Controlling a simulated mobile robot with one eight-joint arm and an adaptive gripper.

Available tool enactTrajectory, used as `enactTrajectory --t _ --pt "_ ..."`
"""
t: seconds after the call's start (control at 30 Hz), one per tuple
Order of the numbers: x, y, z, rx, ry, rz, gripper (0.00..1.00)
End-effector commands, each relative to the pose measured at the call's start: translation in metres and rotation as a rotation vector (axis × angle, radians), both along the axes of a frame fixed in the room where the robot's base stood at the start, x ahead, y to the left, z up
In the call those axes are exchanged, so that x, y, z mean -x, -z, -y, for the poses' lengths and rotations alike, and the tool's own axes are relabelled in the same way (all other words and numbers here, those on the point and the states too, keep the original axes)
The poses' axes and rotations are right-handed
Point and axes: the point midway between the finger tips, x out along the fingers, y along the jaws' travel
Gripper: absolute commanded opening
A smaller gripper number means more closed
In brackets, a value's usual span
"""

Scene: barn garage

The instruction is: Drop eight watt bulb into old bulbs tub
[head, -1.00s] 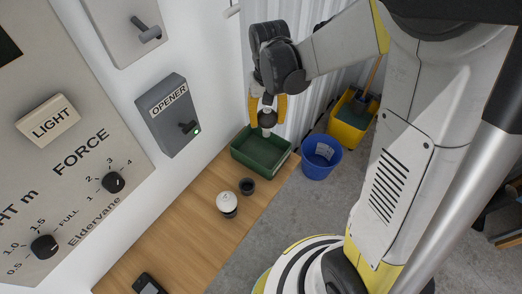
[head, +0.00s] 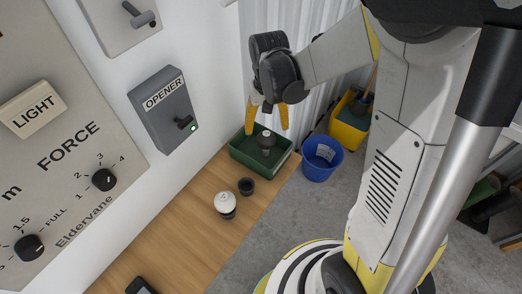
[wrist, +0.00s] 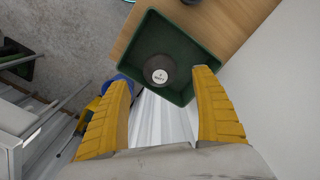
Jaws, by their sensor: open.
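The green tub (head: 246,161) stands at the far end of the wooden worktop, and it also fills the upper middle of the wrist view (wrist: 197,42). A dark grey bulb (head: 265,140) shows within the tub's outline. In the wrist view the bulb (wrist: 160,75) shows a round white label with a mark that looks like "8 watt". I cannot tell whether it rests on the tub's floor or is still falling. My gripper (head: 267,124) is open above the tub, with its yellow fingers apart on either side of the bulb and not touching it.
A white-topped bulb (head: 225,204) and a small black cup (head: 246,186) stand on the worktop (head: 185,235) in front of the tub. A blue bucket (head: 321,160) and a yellow bucket (head: 350,125) stand to the right. A control wall (head: 60,120) is at left.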

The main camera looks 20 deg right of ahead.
Motion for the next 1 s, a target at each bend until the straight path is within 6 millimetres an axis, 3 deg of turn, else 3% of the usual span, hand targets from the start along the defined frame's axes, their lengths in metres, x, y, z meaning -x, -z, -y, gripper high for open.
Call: enactTrajectory --t 0.17,0.5,0.7,1.0 --pt "0.000 -0.009 0.000 0.000 0.000 0.000 0.76" --pt "0.001 -0.080 0.000 0.000 0.000 0.000 0.76" --pt "0.000 -0.111 0.000 0.000 0.000 0.000 0.76" --pt "0.000 -0.120 0.000 0.000 0.000 0.000 0.76"
